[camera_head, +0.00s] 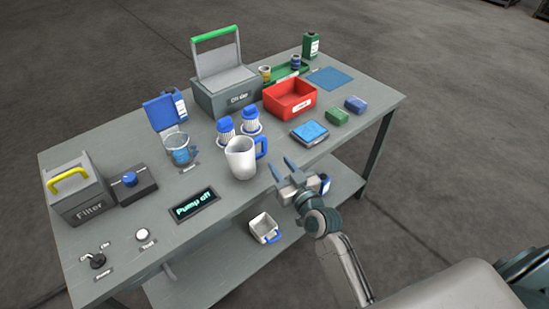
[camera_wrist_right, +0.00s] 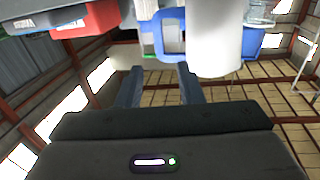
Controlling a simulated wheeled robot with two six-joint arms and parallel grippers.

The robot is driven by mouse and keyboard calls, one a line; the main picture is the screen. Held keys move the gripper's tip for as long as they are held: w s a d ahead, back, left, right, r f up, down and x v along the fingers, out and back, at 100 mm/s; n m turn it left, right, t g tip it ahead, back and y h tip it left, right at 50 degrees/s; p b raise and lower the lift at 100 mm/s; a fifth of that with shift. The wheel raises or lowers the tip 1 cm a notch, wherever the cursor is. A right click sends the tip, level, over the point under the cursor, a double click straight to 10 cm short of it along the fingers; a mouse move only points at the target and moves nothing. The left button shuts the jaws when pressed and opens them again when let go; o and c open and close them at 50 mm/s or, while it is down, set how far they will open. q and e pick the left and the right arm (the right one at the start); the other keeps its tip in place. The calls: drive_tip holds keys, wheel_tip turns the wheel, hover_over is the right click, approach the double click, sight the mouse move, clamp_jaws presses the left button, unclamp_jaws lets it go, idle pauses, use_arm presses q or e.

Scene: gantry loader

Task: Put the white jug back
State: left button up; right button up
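The white jug (camera_head: 241,160) with a blue handle (camera_head: 262,147) stands upright on the grey table, near its front edge. In the right wrist view the jug (camera_wrist_right: 215,40) and its blue handle (camera_wrist_right: 171,35) show upside down, just beyond the fingers. My right gripper (camera_head: 283,168) is open and empty, just right of the jug's handle and apart from it. It also shows in the right wrist view (camera_wrist_right: 158,85) with a gap between its fingers. My left gripper is in neither view.
Behind the jug stand two blue-capped filters (camera_head: 250,119). A beaker with blue liquid (camera_head: 180,149) is to its left, and a "Pump off" display (camera_head: 194,204) in front. A red bin (camera_head: 290,98) and blue pad (camera_head: 309,133) lie right. A small white container (camera_head: 263,228) sits on the lower shelf.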

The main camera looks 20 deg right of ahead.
drive_tip(key=shift+s, duration=0.4)
drive_tip(key=shift+d, duration=0.1)
drive_tip(key=s+d+f+g+h, duration=0.1)
drive_tip(key=s+f+g, duration=0.3)
drive_tip(key=f, duration=0.6)
drive_tip(key=s+d+f+g, duration=0.2)
drive_tip(key=s+f, duration=0.4)
drive_tip(key=f, duration=0.5)
drive_tip(key=s+d+f+g+h, duration=0.1)
drive_tip(key=s+f+g, duration=0.35)
drive_tip(key=f, duration=0.55)
drive_tip(key=s+d+f+g, duration=0.2)
drive_tip(key=s+f, duration=0.6)
drive_tip(key=s, duration=0.2)
drive_tip(key=s+d+f+m+g+h, duration=0.1)
drive_tip(key=s+d+f+g, duration=0.2)
drive_tip(key=s+f, duration=0.6)
drive_tip(key=shift+s+d+f+g+h, duration=0.15)
drive_tip(key=shift+s+f+g+h, duration=0.15)
drive_tip(key=shift+s, duration=0.8)
